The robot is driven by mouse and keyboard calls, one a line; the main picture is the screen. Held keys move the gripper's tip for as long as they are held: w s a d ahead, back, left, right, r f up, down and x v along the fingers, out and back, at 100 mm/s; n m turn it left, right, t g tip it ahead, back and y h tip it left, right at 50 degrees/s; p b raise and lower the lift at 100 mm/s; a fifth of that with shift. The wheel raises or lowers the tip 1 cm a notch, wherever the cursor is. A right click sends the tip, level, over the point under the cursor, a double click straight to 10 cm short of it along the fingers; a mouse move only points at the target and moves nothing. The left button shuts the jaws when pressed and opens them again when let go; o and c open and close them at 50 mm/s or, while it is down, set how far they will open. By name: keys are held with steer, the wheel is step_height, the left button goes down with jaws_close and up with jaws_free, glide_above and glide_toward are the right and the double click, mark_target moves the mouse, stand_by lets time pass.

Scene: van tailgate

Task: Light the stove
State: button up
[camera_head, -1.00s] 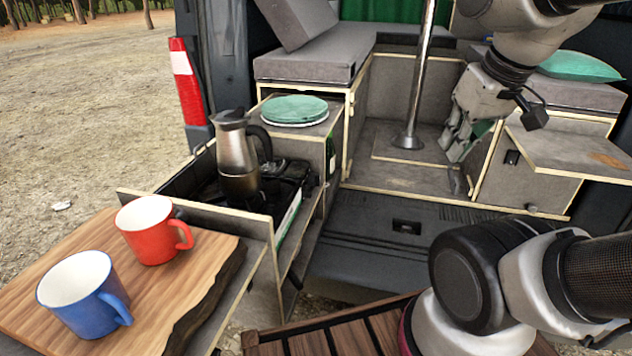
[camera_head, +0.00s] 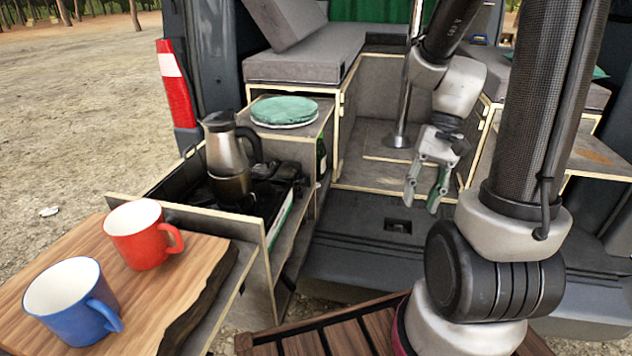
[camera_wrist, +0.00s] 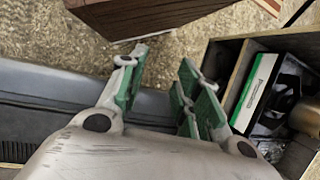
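The stove (camera_head: 268,193) sits in the pulled-out drawer at the van's tailgate, dark, with a green-and-white front panel (camera_head: 282,222). A metal moka pot (camera_head: 227,152) with a black handle stands upright on it and hides part of it. I cannot see a flame. My gripper (camera_head: 423,203) hangs to the right of the drawer, above the van's rear sill, fingers pointing down. It is open and empty, apart from the stove. The wrist view shows the open fingers (camera_wrist: 160,95) with green pads; the stove's panel (camera_wrist: 254,92) is to their right.
A red mug (camera_head: 138,238) and a blue mug (camera_head: 68,300) stand on a wooden board (camera_head: 185,290) at the left. A green round item (camera_head: 284,109) lies on the cabinet behind the stove. A slatted wooden surface (camera_head: 345,338) is below.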

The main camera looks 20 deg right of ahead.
steer(key=w+a+f+m+y, duration=0.5)
steer(key=f+m+y, duration=0.2)
steer(key=f, duration=0.3)
steer(key=m+t+y, duration=0.5)
steer(key=m+t, duration=0.6)
glide_toward(306, 180)
steer(key=x, duration=0.7)
steer(key=shift+w+t, duration=0.25)
steer(key=shift+t, duration=0.05)
steer(key=shift+d, duration=0.15)
jaws_close()
